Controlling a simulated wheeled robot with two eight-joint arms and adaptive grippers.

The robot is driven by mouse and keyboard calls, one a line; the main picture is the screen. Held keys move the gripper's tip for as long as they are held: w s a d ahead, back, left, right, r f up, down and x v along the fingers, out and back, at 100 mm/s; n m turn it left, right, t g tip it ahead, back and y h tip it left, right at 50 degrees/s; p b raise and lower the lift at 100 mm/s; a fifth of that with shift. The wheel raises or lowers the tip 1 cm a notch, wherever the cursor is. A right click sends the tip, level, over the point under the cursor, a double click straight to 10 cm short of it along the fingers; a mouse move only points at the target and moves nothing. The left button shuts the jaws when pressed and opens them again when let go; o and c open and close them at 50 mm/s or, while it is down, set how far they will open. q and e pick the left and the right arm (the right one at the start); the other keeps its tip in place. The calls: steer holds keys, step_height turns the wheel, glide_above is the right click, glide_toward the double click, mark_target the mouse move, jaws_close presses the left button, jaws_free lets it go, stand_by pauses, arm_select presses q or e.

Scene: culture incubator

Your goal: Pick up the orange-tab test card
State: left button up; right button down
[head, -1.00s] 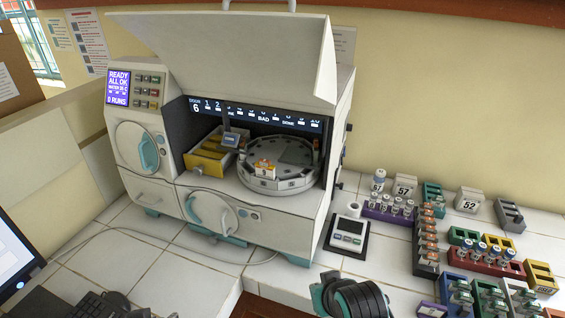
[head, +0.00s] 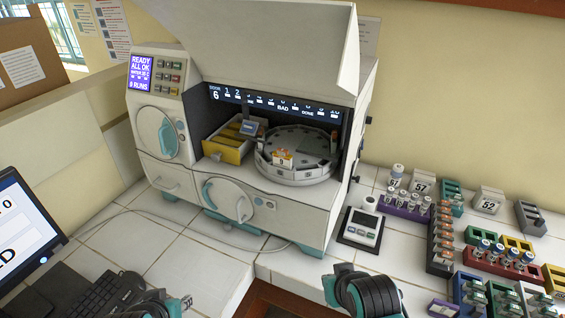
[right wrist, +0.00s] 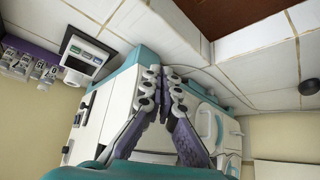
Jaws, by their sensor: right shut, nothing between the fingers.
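A small white card with an orange top (head: 283,158) stands on the round grey carousel (head: 292,176) inside the open incubator (head: 250,200). It looks like the orange-tab test card; its marking is too small to read surely. My right gripper (right wrist: 165,70) shows in the right wrist view, its fingers together and empty, in front of the incubator body. The card cannot be made out in that view. In the head view only part of my right arm shows at the bottom, without fingers. Part of my left arm shows at the bottom left; its gripper is out of view.
A yellow rack (head: 228,145) sits left of the carousel under the raised lid (head: 270,45). A small meter (head: 361,228) stands right of the incubator. Several vial racks (head: 500,258) fill the right counter. A laptop (head: 25,230) and keyboard (head: 105,298) are at left.

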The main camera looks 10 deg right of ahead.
steer(key=c, duration=1.9)
jaws_free()
steer(key=shift+c, duration=0.2)
steer(key=o, duration=0.5)
steer(key=w+a+r+p, duration=0.1)
steer(key=r+p, duration=0.2)
steer(key=r, duration=0.1)
steer(key=w+a+r+m+g+p, duration=0.1)
steer(key=w+r+p, duration=0.1)
steer(key=r+p, duration=0.1)
steer(key=shift+w+r, duration=0.25)
steer(key=shift+r, duration=0.55)
steer(key=w+a+r+m+g+h+p, duration=0.1)
steer(key=w+a+r+m+p, duration=0.2)
steer(key=w+a+r+p, duration=0.4)
steer(key=w+a+r+m+g+h+p, duration=0.1)
steer(key=w+a+r+m+g+p, duration=0.15)
steer(key=w+a+r+p, duration=0.55)
steer(key=r+p, duration=0.1)
steer(key=p, duration=0.2)
glide_above(282, 150)
steer(key=s+a, duration=0.1)
steer(key=s, duration=0.1)
steer(key=shift+t, duration=0.45)
steer(key=shift+x, duration=2.35)
